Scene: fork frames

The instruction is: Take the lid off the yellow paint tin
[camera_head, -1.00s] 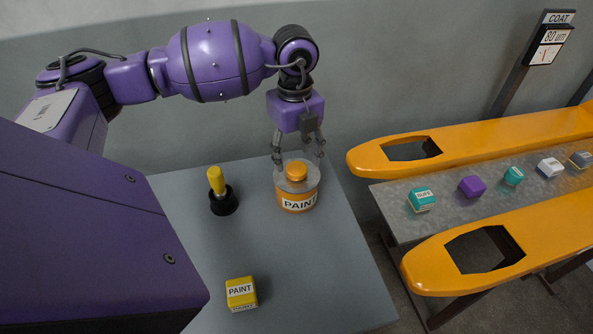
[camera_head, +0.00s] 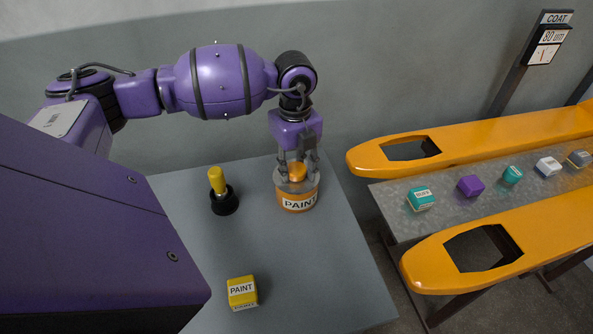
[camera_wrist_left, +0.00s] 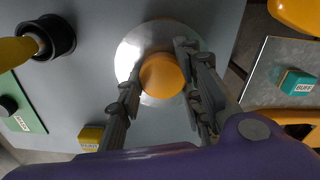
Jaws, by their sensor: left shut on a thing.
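The paint tin (camera_head: 299,205), orange-yellow with a white PAINT label, stands upright at the back right of the grey table. Its silver lid (camera_head: 284,186) sits on top, with an orange knob (camera_head: 298,173) in the middle. My left gripper (camera_head: 298,167) reaches down from above and is shut on the knob. In the left wrist view the knob (camera_wrist_left: 162,75) lies between the two fingers of the left gripper (camera_wrist_left: 163,66), over the shiny lid (camera_wrist_left: 130,52). My right gripper is not in view.
A yellow-handled tool (camera_head: 217,180) stands in a black holder (camera_head: 225,202) left of the tin. A small yellow box (camera_head: 241,291) labelled PAINT sits nearer the front. At the right, orange forks (camera_head: 470,140) flank a grey surface (camera_head: 405,222) with several small blocks.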

